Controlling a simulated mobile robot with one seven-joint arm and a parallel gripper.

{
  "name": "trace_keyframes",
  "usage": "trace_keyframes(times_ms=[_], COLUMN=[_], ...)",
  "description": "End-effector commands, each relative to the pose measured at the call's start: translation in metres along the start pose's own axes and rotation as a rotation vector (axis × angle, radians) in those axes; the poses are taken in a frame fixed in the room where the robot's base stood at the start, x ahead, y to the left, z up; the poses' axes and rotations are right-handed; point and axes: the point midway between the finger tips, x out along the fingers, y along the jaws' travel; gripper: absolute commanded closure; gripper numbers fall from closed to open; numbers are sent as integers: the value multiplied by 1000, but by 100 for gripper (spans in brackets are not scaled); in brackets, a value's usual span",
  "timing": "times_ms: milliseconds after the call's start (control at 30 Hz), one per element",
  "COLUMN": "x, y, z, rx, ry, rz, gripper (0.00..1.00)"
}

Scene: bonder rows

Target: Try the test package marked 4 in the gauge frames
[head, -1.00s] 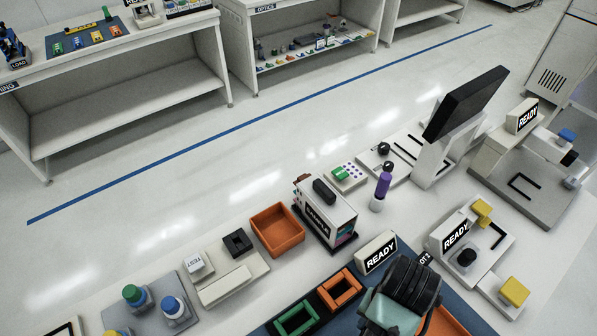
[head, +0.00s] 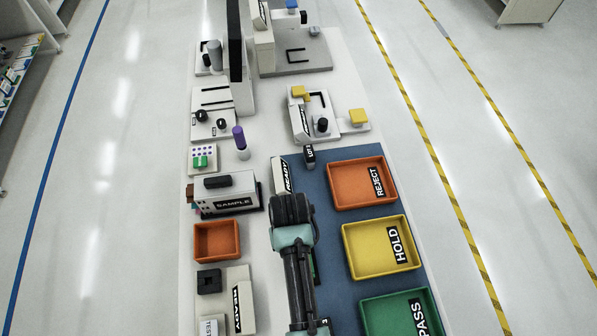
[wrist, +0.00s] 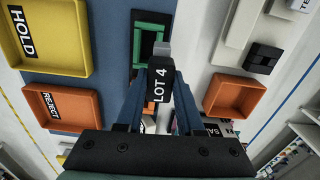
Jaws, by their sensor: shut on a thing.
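My gripper (wrist: 160,92) is shut on a dark package marked LOT 4 (wrist: 160,80), which has a light grey end. In the head view my gripper (head: 291,210) is over the blue mat, seen from above; its fingertips and the package are hidden under the wrist. A green gauge frame (wrist: 137,60) in a dark holder lies beyond the package in the wrist view, partly covered by it. The package appears held above the frame, but I cannot tell the gap.
REJECT (head: 337,200), HOLD (head: 350,262) and PASS (head: 372,315) trays line the mat's right. A READY sign (head: 283,177) and small dark LOT block (head: 309,155) stand beyond my gripper. The SAMPLE box (head: 215,203) and an orange bin (head: 204,257) are left.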

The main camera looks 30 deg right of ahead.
Motion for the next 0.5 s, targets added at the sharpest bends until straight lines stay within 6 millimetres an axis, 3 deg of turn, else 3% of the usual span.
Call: trace_keyframes(times_ms=[33, 200, 500], x=[-8, -5, -2], y=[7, 20, 22], z=[3, 7, 7], rx=[17, 46, 51], ry=[-3, -1, 1], rz=[1, 3, 3], gripper=[100, 100, 100])
